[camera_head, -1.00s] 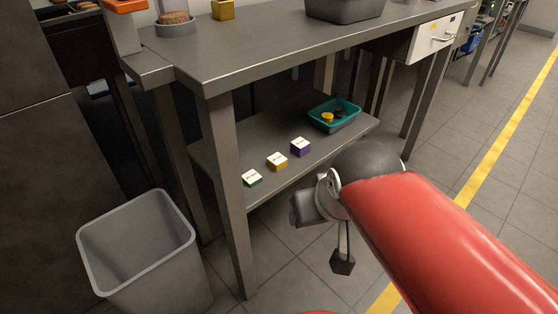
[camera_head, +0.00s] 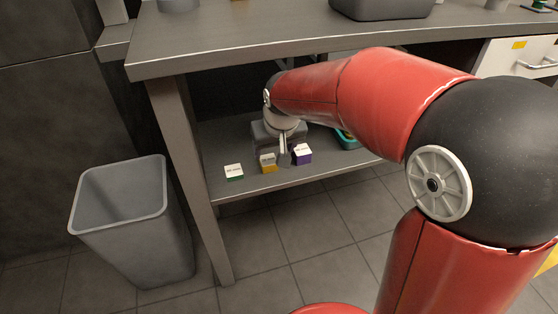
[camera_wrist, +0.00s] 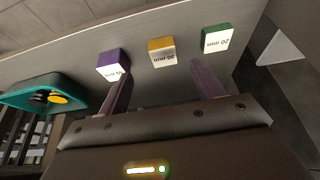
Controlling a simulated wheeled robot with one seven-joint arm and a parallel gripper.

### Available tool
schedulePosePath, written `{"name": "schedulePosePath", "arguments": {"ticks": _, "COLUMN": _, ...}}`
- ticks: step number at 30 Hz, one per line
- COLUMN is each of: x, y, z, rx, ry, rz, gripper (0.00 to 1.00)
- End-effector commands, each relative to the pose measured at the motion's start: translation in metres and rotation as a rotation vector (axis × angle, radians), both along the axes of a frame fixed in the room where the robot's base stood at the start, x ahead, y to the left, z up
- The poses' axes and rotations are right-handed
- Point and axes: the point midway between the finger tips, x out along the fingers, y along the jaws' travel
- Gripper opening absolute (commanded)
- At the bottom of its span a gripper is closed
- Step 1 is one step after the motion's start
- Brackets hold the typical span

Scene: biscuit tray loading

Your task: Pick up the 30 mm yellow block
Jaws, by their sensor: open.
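The yellow block (camera_head: 268,164) with a white label face stands on the lower shelf, in the middle of a row of three blocks. In the wrist view the yellow block (camera_wrist: 160,45) shows its label reading 30 mm. My gripper (camera_wrist: 162,70) is open and empty; its two fingers point toward the row, and the yellow block appears in the gap just beyond the fingertips. In the head view my gripper (camera_head: 283,143) is over the shelf behind the blocks, partly hidden by its own wrist. Contact with any block is not visible.
A purple block (camera_wrist: 112,62) and a green 20 mm block (camera_wrist: 217,38) flank the yellow one closely. A teal bin (camera_wrist: 40,86) with round items sits on the shelf. The tabletop (camera_head: 230,48) overhangs my arm. A table leg (camera_head: 190,180) and grey waste bin (camera_head: 120,215) stand left.

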Motion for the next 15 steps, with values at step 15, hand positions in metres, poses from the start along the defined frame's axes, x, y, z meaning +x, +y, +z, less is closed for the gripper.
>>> {"name": "schedulePosePath", "arguments": {"ticks": 15, "x": 0.022, "y": 0.010, "z": -0.061, "rx": -0.001, "ry": 0.003, "rz": 0.001, "gripper": 0.66}}
